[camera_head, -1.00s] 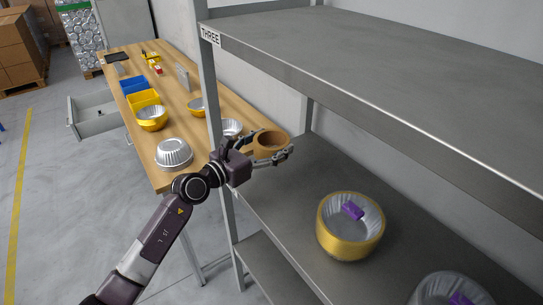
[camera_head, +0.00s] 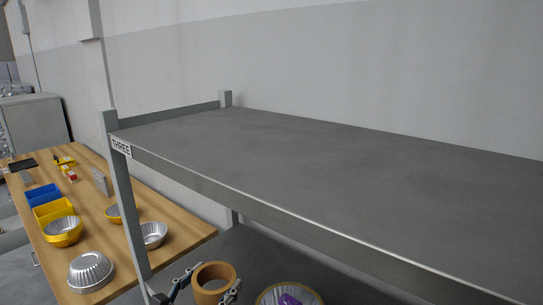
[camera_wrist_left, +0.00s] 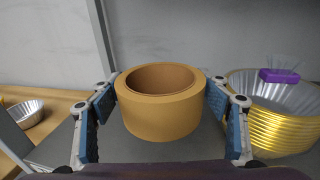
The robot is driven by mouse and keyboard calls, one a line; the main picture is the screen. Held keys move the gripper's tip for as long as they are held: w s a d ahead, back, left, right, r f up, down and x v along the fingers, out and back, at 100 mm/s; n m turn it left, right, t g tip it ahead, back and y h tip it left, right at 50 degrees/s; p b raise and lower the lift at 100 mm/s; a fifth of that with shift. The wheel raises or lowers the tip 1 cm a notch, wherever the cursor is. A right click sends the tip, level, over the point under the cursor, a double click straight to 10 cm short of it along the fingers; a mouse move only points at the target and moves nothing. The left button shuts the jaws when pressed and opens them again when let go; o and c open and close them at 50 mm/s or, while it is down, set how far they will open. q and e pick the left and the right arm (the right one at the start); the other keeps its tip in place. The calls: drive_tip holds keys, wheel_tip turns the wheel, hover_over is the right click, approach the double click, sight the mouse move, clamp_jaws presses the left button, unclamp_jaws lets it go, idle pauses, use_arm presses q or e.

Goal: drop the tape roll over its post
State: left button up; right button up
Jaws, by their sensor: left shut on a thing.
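The tape roll (camera_head: 213,290) is a tan-brown ring at the bottom edge of the head view. It fills the middle of the left wrist view (camera_wrist_left: 160,115), upright with its hole facing up. My left gripper (camera_head: 205,287) is shut on its outside, with one blue finger pad on each side; both pads show in the left wrist view (camera_wrist_left: 160,112). The roll is held near the shelf's left end, over the lower board. No post for the roll can be made out in either view. My right gripper is not in view.
The grey shelf marked THREE has a wide bare upper board (camera_head: 320,165). On its lower board stands a gold foil cup stack (camera_wrist_left: 272,122) with a purple piece (camera_wrist_left: 279,76), right of the roll. A wooden table (camera_head: 150,205) with foil cups and bins stands left.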

use_arm(q)
drive_tip(key=s+a+f+n+y, duration=0.1)
drive_tip(key=s+a+y, duration=0.1)
drive_tip(key=s, duration=0.5)
drive_tip(key=s+a+f+n+t+y, duration=0.1)
drive_tip(key=s+n+y, duration=0.1)
drive_tip(key=s, duration=0.4)
drive_tip(key=s+a+f+n+y, duration=0.1)
drive_tip(key=s+a+n+y, duration=0.1)
drive_tip(key=s, duration=0.5)
drive_tip(key=shift+s+a+f+t+y+b, duration=0.25)
drive_tip(key=shift+s+a+t+y+b, duration=0.15)
drive_tip(key=shift+y, duration=0.5)
drive_tip(key=shift+d+f, duration=0.1)
drive_tip(key=shift+f, duration=0.05)
drive_tip(key=shift+f, duration=0.3)
